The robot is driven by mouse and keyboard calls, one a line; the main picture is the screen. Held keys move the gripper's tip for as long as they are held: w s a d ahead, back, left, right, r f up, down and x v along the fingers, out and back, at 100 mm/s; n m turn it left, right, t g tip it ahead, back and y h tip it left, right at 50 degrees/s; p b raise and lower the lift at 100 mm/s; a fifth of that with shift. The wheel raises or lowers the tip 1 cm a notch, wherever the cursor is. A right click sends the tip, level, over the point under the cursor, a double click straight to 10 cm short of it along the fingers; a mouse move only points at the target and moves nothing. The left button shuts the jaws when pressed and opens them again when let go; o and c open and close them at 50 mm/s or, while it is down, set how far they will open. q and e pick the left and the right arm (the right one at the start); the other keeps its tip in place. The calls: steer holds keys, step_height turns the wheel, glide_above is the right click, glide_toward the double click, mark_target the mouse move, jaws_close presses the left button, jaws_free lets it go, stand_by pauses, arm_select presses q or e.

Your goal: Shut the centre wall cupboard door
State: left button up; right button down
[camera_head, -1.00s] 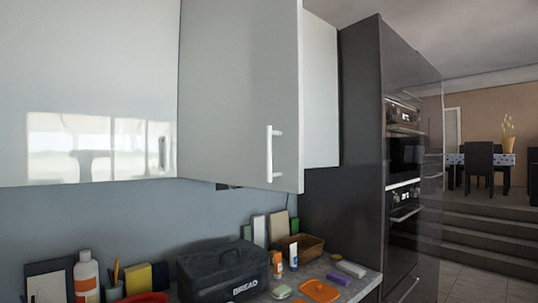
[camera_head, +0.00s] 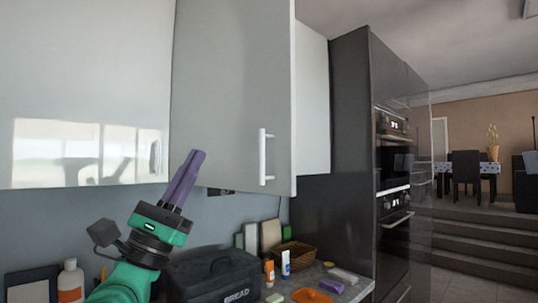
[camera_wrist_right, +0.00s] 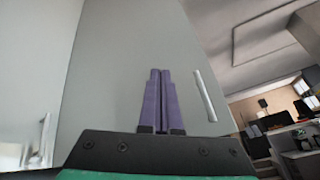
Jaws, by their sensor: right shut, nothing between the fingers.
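The centre wall cupboard door (camera_head: 230,95) is a light grey panel with a white upright bar handle (camera_head: 265,157) near its right edge. Its right edge stands out in front of the panel behind it, so the door looks ajar. My right gripper (camera_head: 196,153) has purple fingers, shut and empty, pointing up in front of the door's lower left part, left of the handle. In the right wrist view the fingers (camera_wrist_right: 160,72) are together before the door (camera_wrist_right: 125,70), with the handle (camera_wrist_right: 205,95) to their right. I cannot tell whether they touch the door. My left gripper is out of view.
A closed left cupboard door (camera_head: 80,80) adjoins it. Below, the counter holds a black bread box (camera_head: 215,278), a wicker basket (camera_head: 295,255), bottles and an orange item (camera_head: 311,296). A dark oven tower (camera_head: 345,130) stands at right, with steps (camera_head: 470,240) beyond.

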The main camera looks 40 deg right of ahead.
mark_target(279, 154)
steer(key=s+a+r+m+g+y, duration=0.1)
steer(key=s+r+m+y, duration=0.2)
steer(key=s+m+y, duration=0.75)
steer(key=w+d+p, duration=0.1)
steer(key=d, duration=0.3)
steer(key=w+d+m+p, duration=0.1)
steer(key=w+d+p, duration=0.1)
steer(key=d, duration=0.2)
steer(key=w+d+m+y+p, duration=0.1)
steer(key=w+d, duration=0.1)
steer(key=d, duration=0.3)
steer(key=shift+d+f, duration=0.1)
steer(key=shift+f, duration=0.1)
steer(key=shift+w+d+f, duration=0.15)
steer(key=shift+d, duration=0.3)
steer(key=shift+a, duration=0.1)
steer(key=shift+a, duration=0.1)
